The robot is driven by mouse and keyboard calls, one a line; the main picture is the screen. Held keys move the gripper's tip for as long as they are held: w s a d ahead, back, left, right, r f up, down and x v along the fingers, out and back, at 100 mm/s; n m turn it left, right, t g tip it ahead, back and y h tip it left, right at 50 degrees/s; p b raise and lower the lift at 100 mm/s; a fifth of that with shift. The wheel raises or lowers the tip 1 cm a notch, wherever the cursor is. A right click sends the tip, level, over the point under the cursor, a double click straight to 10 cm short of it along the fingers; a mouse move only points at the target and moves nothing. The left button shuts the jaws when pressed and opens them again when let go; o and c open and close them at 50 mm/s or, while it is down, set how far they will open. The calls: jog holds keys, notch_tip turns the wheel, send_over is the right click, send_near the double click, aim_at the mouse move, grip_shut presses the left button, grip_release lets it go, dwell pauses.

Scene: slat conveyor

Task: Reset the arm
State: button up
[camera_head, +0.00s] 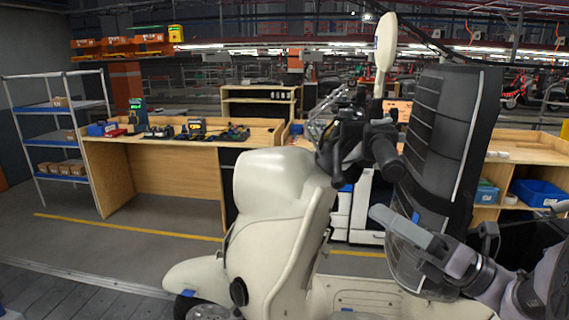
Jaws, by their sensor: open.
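My arm (495,283) comes in from the lower right corner. My gripper (388,238) is at its end, beside the cream scooter body. One pale grey finger points left, with a see-through, dark-edged part below it. The jaws are open and I see nothing held between them. The gripper appears in front of the lower part of a dark ribbed panel. Whether it touches anything cannot be told from this view.
A cream scooter (270,195) with black handlebars (360,145) and a tall mirror (385,42) fills the middle. The large dark panel (450,135) rises behind my gripper. A wooden workbench (155,170) and a shelf rack (35,112) stand at left. Grey floor (130,240) lies clear at left.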

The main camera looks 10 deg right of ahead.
jog(key=s+a+f+n+g+h+b, duration=0.1)
jog(key=s+a+f+n+g, duration=0.35)
jog(key=a, duration=0.35)
jog(key=s+a+f+n+g+h+b, duration=0.1)
jog(key=s+a+f+n+g, duration=0.25)
jog(key=a+n+g, duration=0.35)
jog(key=s+a+f+n+h+b, duration=0.3)
jog(key=s+f+n+h, duration=0.6)
jog(key=f, duration=0.4)
jog(key=d+n+t+h, duration=0.1)
jog(key=n, duration=0.1)
jog(key=d+f+n+t+h, duration=0.1)
jog(key=d+n+h, duration=0.1)
jog(key=n, duration=0.1)
jog(key=d+n+t+h+b, duration=0.1)
jog(key=n+t, duration=0.1)
jog(key=n, duration=0.1)
jog(key=shift+s+d+f+h, duration=0.1)
jog(key=shift+d+f+h, duration=0.3)
